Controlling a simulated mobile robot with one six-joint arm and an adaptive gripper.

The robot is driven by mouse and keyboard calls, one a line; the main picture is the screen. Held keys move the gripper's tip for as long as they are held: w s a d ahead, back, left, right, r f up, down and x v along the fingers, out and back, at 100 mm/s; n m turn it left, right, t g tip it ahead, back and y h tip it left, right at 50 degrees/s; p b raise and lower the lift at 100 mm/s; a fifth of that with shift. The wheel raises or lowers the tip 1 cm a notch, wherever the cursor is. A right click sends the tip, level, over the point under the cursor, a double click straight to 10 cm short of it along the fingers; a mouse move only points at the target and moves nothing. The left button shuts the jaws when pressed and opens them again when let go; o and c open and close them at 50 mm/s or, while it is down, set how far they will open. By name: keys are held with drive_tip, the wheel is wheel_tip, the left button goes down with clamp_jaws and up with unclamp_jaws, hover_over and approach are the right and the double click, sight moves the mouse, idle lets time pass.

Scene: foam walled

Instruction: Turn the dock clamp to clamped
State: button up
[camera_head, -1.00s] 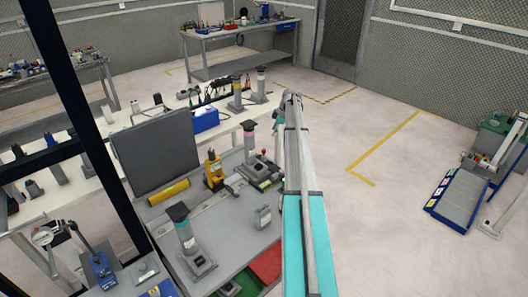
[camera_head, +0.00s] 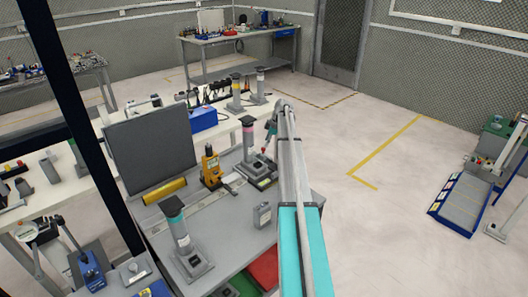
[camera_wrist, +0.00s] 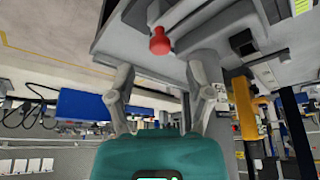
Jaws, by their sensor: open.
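The dock clamp appears to be the dark-based fixture (camera_head: 262,181) on the grey bench, below the pink-ringed post. In the wrist view a red knob (camera_wrist: 160,42) on a short pale lever stands out from a grey block; I take it as the clamp's handle. My gripper (camera_wrist: 160,70) is open, its two grey fingers apart on either side below the knob, with nothing between them. In the head view my gripper (camera_head: 271,131) is small, just right of the post and above the fixture. Whether the clamp is clamped cannot be told.
The pink-ringed post (camera_head: 248,140) stands close to my gripper. A yellow device (camera_head: 210,168), a grey box (camera_head: 262,215) and a teal-ringed post (camera_head: 180,235) share the bench. A dark panel (camera_head: 152,150) stands behind. Open floor lies to the right.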

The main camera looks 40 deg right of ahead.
sight(264, 148)
drive_tip(key=shift+b+x, duration=1.45)
drive_tip(key=shift+x, duration=0.45)
clamp_jaws()
